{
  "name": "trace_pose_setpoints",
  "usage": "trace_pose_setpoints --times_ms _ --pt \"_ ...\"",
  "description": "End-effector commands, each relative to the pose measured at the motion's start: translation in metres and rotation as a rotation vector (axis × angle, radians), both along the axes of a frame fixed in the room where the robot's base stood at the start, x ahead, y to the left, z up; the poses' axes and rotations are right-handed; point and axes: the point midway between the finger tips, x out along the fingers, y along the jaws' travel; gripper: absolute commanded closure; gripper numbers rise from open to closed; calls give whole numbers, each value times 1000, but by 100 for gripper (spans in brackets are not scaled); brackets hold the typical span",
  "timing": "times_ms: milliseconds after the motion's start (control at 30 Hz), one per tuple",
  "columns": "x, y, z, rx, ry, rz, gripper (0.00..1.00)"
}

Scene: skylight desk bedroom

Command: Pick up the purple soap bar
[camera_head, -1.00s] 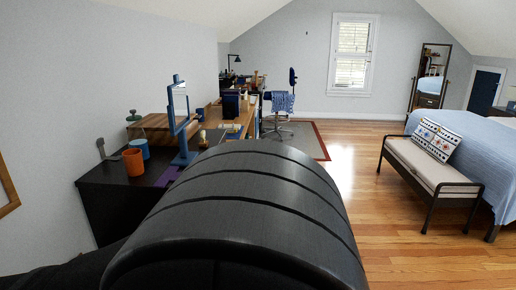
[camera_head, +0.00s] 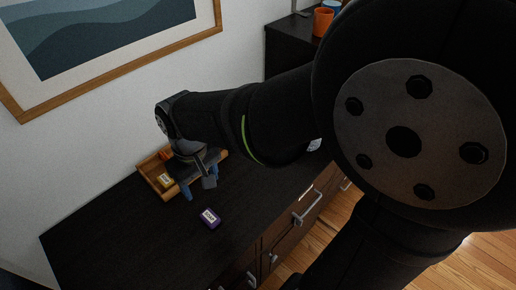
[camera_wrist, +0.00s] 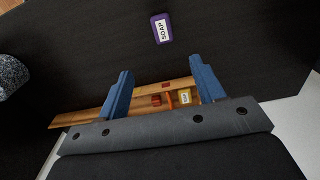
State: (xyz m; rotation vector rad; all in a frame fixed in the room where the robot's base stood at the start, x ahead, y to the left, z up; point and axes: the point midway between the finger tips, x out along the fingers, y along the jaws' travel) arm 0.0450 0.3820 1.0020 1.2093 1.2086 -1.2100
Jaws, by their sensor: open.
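The purple soap bar (camera_head: 210,218) lies flat on the black dresser top (camera_head: 115,235), with a white label facing up. In the wrist view the soap bar (camera_wrist: 161,28) lies beyond the fingertips, roughly centred between them, with its label reading "SOAP". My gripper (camera_head: 199,190) is open and empty, with its blue fingers apart. In the head view it is just above and to the left of the soap, near the tray. In the wrist view the gripper (camera_wrist: 160,80) has both fingers apart from the soap.
A wooden tray (camera_head: 146,172) holding a yellow bar (camera_head: 165,180) and orange-red items sits behind my gripper, against the wall. A grey speckled object (camera_wrist: 11,74) shows at the wrist view's left edge. The dresser top left of the soap is clear. A framed picture (camera_head: 100,45) hangs above.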

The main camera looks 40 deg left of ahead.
Motion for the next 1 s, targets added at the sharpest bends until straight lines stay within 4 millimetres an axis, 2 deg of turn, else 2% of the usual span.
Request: trace_pose_setpoints --times_ms 300,500,800,1000 --pt "-1 -1 -66 -6 0 0 38" --pt "-1 -1 -99 -4 0 0 38" --pt "-1 0 -118 -1 0 1 38" --pt "-5 1 -144 -4 0 2 38"
